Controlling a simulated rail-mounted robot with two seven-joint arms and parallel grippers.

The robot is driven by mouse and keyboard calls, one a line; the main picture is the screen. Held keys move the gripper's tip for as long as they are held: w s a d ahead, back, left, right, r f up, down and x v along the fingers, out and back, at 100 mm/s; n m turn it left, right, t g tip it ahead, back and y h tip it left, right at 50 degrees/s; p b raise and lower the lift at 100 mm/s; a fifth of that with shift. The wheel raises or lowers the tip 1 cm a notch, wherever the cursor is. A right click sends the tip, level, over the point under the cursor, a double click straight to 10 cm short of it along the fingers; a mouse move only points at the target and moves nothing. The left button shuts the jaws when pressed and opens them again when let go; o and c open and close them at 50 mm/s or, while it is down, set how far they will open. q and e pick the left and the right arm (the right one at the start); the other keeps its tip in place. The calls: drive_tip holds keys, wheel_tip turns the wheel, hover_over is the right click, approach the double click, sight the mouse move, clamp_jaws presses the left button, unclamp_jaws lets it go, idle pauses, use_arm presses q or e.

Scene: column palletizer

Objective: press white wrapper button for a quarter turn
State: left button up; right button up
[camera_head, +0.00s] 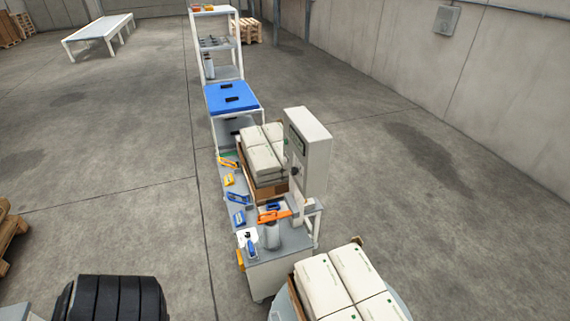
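A white control box (316,148) stands on a post at the near end of a work table. A dark panel (296,139) and a small dark knob (295,171) show on its left-facing side, seen at a steep angle. I cannot make out a white button on it. In front of it, white packs (323,286) sit in an open carton (296,299) on a round grey platform (400,300) at the bottom edge. Neither of my grippers is in view.
The table (282,259) holds orange-handled and blue tools, a grey cylinder (271,236) and yellow-blue items. Behind stand another carton of white packs (262,160), a blue-topped unit (231,97) and a shelf rack (220,45).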

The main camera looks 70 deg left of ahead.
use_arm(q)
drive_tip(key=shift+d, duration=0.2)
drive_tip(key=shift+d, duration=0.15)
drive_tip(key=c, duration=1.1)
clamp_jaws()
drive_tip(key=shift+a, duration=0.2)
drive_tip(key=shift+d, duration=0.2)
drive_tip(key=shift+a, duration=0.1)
